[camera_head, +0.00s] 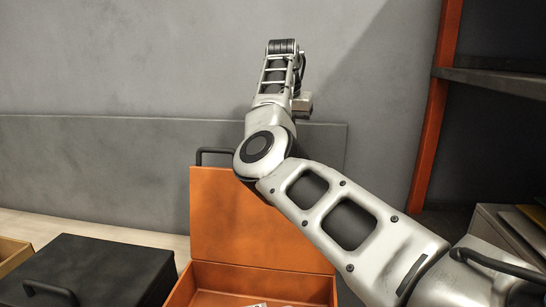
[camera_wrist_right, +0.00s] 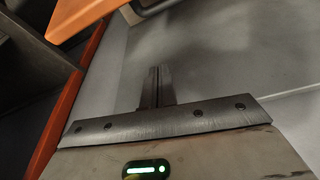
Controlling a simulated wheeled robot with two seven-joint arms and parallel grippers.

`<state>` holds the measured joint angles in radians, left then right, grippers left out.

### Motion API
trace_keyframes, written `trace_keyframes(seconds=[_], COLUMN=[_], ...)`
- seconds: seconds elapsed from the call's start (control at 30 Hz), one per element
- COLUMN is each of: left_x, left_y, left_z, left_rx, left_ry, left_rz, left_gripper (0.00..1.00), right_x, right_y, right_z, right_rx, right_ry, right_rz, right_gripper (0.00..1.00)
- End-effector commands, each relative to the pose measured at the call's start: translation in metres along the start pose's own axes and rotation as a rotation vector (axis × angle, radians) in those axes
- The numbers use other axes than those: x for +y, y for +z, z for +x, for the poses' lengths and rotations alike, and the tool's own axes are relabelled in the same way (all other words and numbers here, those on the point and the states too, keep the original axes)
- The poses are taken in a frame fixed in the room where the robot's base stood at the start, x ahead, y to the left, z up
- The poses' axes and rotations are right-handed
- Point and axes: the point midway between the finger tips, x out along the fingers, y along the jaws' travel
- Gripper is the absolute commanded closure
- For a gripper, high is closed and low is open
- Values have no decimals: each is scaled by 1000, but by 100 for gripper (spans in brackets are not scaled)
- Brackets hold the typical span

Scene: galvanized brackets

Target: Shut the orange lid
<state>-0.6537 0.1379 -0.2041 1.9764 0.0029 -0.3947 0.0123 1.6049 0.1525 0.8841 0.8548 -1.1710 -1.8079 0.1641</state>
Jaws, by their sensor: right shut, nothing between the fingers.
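The orange lid (camera_head: 235,225) stands upright, open, at the back of an orange box (camera_head: 250,280) in the head view. A black handle (camera_head: 215,152) sits at the lid's top edge, partly hidden behind my right arm. My right arm comes in from the right, crosses in front of the lid's upper right part and rises above it. My right gripper (camera_wrist_right: 159,74) is shut and empty in the wrist view, with a grey surface beyond its fingers. I cannot tell whether the arm touches the lid. My left gripper is not in view.
A black case (camera_head: 95,270) with a handle stands left of the orange box. A tan bin (camera_head: 12,254) edges in at far left. A shelf with an orange post (camera_head: 434,110) stands at right, with a grey box (camera_head: 490,230) near it. A grey wall is behind.

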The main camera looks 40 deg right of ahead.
Motion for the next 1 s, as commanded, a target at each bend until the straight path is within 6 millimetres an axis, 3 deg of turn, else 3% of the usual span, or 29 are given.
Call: trace_keyframes(seconds=[0.17,0.53,0.8,1.0], left_x=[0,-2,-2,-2], left_y=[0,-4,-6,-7], left_z=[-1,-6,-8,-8], left_rx=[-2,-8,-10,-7], left_ry=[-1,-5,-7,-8], left_rz=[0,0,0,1], left_gripper=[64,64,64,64], right_x=[0,1,-1,0], right_y=[1,1,29,38], right_z=[22,102,87,85], right_rx=[-3,-4,0,-1], right_ry=[2,3,0,0], right_rz=[0,-1,0,0], right_gripper=[100,100,100,100])
